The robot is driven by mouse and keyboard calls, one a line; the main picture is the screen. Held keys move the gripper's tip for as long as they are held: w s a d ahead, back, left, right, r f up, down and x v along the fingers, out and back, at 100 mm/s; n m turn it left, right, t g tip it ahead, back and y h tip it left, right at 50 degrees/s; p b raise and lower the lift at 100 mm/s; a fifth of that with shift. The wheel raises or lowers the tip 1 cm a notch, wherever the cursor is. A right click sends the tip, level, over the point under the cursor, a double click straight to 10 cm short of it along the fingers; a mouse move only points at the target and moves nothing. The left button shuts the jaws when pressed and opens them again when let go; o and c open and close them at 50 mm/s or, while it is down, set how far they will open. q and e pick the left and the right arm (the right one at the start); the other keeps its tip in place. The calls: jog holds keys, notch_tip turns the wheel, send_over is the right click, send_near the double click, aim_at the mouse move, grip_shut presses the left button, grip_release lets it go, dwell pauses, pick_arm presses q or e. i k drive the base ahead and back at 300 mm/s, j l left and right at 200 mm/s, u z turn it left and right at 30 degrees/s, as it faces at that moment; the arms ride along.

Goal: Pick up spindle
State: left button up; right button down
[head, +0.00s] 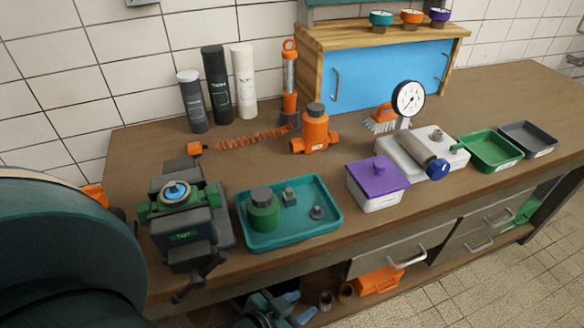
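No part is plainly recognisable as the spindle. A teal tray (285,240) on the bench holds a green capped cylinder (263,212), a small grey block (289,196) and a small grey part with a round base and short stem (316,212). I cannot tell whether either small part is the spindle. My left gripper (298,307) shows low in the head view, below the bench's front edge, with two light blue fingertips apart and nothing seen between them. It is well away from the tray. My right gripper is not in view.
A dark vise (185,238) holding a green part stands left of the tray. A purple-lidded box (378,184), a gauge (408,99), and green (490,152) and grey (527,139) trays stand right. An orange valve body (315,130) stands behind. Drawer handles (408,258) protrude in front.

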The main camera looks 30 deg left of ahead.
aim_at(290, 199)
jog(key=u, duration=1)
jog(key=k+j+u, duration=0.1)
jog(key=j, duration=0.2)
jog(key=k+j, duration=0.2)
jog(key=j, duration=0.15)
jog(key=k+j+u, duration=0.15)
jog(key=j, duration=0.2)
jog(key=k+j+u, duration=0.25)
jog(key=k+j, duration=0.2)
